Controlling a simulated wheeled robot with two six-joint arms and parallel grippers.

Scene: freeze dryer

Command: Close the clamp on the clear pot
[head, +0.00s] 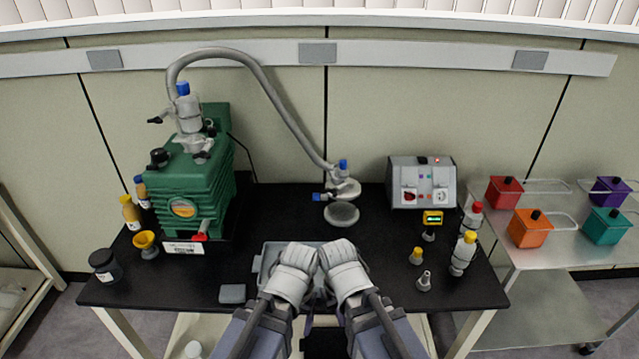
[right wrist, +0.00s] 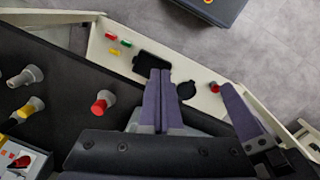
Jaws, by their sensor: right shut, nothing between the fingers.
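The clear pot (head: 341,214) is on the black table, right of the green pump, directly below the pale flange (head: 346,189) at the end of the grey hose. I cannot make out a separate clamp or its state; blue knobs show around the flange. My right gripper, shut and empty, shows in the right wrist view (right wrist: 162,84) as two purple fingers side by side. In the head view both wrists are close together at the table's front, well short of the pot. My left gripper's fingers are hidden behind its wrist.
A green pump (head: 186,190) with a hose stands left. A grey tray (head: 262,252) lies under my wrists. A grey control box (head: 421,180) and several bottles stand right. A steel cart (head: 545,258) holds coloured boxes. Black tabletop is clear between wrists and pot.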

